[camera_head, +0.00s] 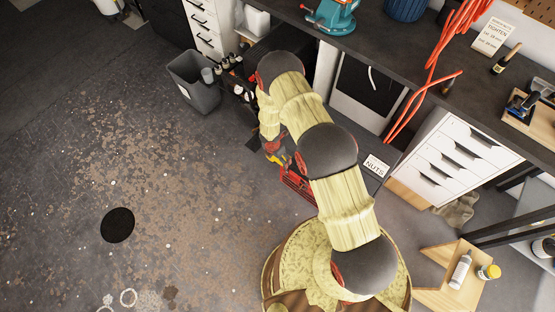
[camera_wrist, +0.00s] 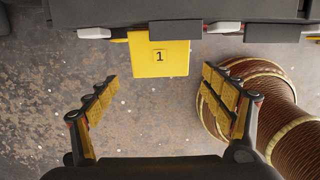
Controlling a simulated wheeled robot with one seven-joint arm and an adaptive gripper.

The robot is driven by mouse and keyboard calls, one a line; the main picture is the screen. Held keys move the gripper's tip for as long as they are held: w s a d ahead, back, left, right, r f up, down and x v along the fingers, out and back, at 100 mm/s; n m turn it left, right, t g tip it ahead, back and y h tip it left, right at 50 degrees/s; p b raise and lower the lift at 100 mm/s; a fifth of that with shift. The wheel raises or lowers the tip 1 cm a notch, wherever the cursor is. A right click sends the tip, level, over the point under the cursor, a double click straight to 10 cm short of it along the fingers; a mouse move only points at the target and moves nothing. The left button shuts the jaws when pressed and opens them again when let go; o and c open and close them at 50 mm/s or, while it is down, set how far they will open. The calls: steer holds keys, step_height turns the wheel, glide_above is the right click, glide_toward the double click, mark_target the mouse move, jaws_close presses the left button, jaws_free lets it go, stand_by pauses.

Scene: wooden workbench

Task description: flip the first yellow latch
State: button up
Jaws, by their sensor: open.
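The yellow latch (camera_wrist: 158,57), marked with a "1", hangs from the edge of a dark case (camera_wrist: 110,13) at the top of the wrist view. My gripper (camera_wrist: 159,80) is open, with yellow-padded fingers spread to the left and right below the latch. Nothing is between the fingers, and they do not appear to touch the latch. In the head view my arm reaches down beside a dark box with a "NUTS" label (camera_head: 376,166). The latch cannot be made out there, and my arm hides much of that area.
A red slatted object (camera_head: 297,184) lies beside my arm's end. A grey bin (camera_head: 194,82) stands further left. The workbench (camera_head: 400,47) and a white drawer unit (camera_head: 458,158) are at the right. The floor (camera_head: 150,165) to the left is mostly clear.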

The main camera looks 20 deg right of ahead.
step_height(320, 180, up, 10)
steer(key=s+a, duration=0.1)
steer(key=shift+f, duration=0.25)
steer(key=shift+a, duration=0.1)
stand_by(0.3)
